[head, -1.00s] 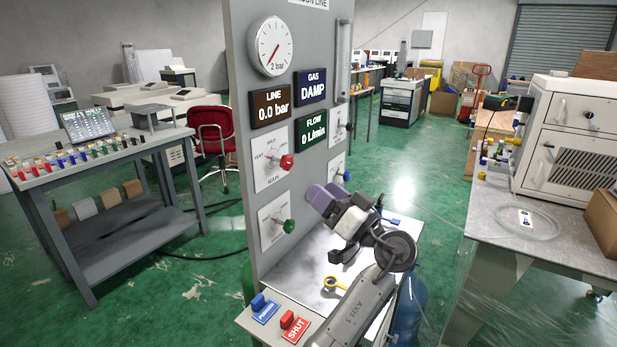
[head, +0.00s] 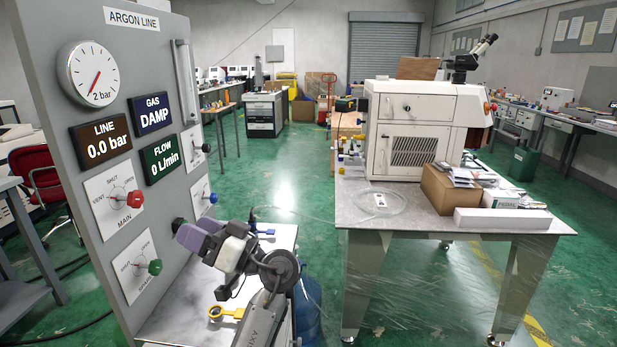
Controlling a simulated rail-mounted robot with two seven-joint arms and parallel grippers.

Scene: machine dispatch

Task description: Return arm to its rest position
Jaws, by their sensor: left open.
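My left arm comes up from the bottom of the head view, in front of the grey argon line panel (head: 95,25). Its left gripper (head: 190,238), with purple finger parts and a white and black body, is open and appears empty. It is raised over the metal shelf at the panel's foot, to the right of the green knob (head: 155,267). I cannot tell whether its tips touch the panel. A red knob (head: 134,198) sits higher on the panel. The displays read 0.0 bar, DAMP and 0 L/min. My right gripper is not in view.
A yellow ring-shaped tool (head: 218,312) lies on the shelf below the gripper. A blue bottle (head: 306,312) stands at the shelf's right. Farther right, a metal table (head: 350,212) carries a white machine (head: 412,108) and a cardboard box (head: 436,190). Green floor lies open between.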

